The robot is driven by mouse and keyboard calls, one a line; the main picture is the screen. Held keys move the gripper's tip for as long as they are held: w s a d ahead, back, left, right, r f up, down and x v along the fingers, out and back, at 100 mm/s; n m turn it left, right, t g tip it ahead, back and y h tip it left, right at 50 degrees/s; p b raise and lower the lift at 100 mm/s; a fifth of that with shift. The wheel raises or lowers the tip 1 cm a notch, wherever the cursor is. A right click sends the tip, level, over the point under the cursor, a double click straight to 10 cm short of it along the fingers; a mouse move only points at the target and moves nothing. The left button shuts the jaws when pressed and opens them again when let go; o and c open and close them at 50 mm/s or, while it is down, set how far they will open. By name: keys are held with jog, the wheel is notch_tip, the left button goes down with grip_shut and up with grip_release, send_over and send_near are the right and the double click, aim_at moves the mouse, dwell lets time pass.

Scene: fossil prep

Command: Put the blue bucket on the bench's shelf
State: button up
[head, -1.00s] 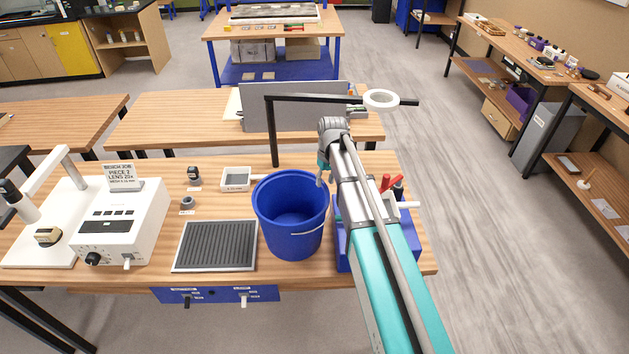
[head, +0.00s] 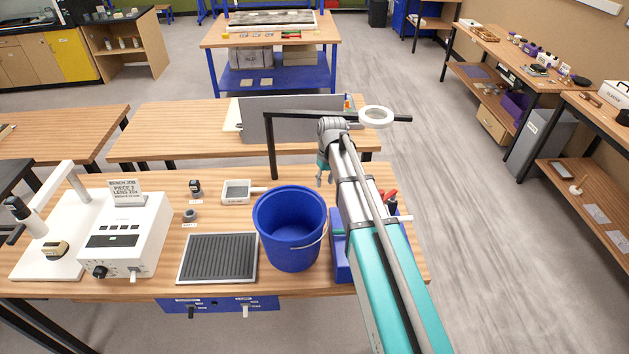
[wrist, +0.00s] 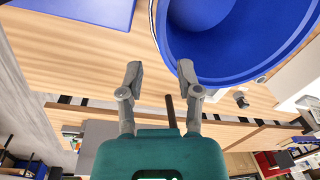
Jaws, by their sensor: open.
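The blue bucket (head: 289,240) stands upright on the near wooden bench (head: 130,292), with its thin handle hanging down on its right side. It looks empty inside. My gripper (head: 325,172) is beyond and above the bucket's right rear rim, apart from it. In the wrist view my gripper (wrist: 159,68) has its two fingers spread with nothing between them. The bucket (wrist: 230,60) shows at the upper right there, close to the right fingertip. A blue lower shelf (head: 295,78) shows under the far blue-framed bench; I cannot see a shelf under the near bench.
A ridged mat (head: 217,258) lies left of the bucket, and a white box device (head: 130,240) further left. A black post with a ring lamp (head: 376,117) rises behind the bucket. A blue tool holder (head: 341,262) is close on the right. Open floor (head: 450,200) lies to the right.

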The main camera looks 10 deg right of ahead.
dwell(0.6)
jog(key=s+d+m, duration=0.2)
jog(key=s+d, duration=0.1)
jog(key=s, duration=0.7)
jog(key=s+d+m+h, duration=0.1)
jog(key=s+d+m, duration=0.1)
jog(key=s, duration=0.9)
jog(key=shift+s+d, duration=0.2)
jog(key=shift+d, duration=0.4)
jog(key=shift+o, duration=0.2)
jog(key=shift+o, duration=0.4)
notch_tip(320, 180, down, 15)
jog(key=b, duration=1.5)
jog(key=shift+f, duration=0.1)
